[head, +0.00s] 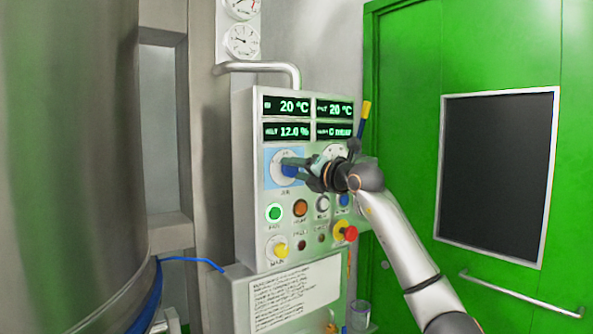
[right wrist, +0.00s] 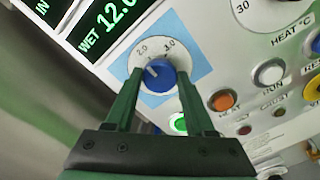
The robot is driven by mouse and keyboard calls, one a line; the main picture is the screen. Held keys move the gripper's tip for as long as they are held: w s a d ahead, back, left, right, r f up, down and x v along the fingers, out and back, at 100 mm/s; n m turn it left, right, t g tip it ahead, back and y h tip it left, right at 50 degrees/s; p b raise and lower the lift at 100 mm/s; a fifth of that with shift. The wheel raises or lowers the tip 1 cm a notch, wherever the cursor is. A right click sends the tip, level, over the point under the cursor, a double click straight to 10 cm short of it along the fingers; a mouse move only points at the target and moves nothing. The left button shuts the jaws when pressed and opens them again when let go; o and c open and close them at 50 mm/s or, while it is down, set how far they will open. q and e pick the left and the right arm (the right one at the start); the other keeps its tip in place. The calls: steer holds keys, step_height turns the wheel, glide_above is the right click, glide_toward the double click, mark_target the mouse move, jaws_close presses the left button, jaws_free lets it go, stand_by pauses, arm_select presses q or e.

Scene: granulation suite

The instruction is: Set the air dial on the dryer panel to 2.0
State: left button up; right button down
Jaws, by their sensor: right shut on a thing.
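The dryer panel (head: 245,190) stands upright in the middle of the head view. Its air dial, a blue knob (right wrist: 157,77) on a white scale disc (right wrist: 142,57) with a light blue square behind, is at the panel's left. My right gripper (head: 289,167) reaches it from the right, with green fingers shut on either side of the knob. In the right wrist view a pale pointer mark on the knob points up and left, near the 2.0 mark; whether it lines up exactly is unclear. The fingers hide part of the scale. My left gripper is out of view.
Green (head: 274,212) and orange (head: 301,208) buttons sit below the dial. A red emergency button (head: 349,233) and a yellow selector (head: 281,251) are lower. A steel vessel (head: 70,170) stands at left, a green door (head: 405,100) at right.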

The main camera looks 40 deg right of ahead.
steer(key=shift+c, duration=1.3)
jaws_free()
steer(key=shift+s, duration=0.1)
steer(key=shift+s, duration=0.25)
arm_select(q)
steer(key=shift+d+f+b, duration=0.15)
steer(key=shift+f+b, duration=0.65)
steer(key=shift+b, duration=0.4)
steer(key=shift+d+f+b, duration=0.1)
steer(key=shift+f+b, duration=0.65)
steer(key=shift+b, duration=0.4)
arm_select(e)
steer(key=s+a, duration=0.1)
steer(key=s, duration=1)
steer(key=shift+s+a, duration=0.2)
steer(key=shift+s, duration=0.2)
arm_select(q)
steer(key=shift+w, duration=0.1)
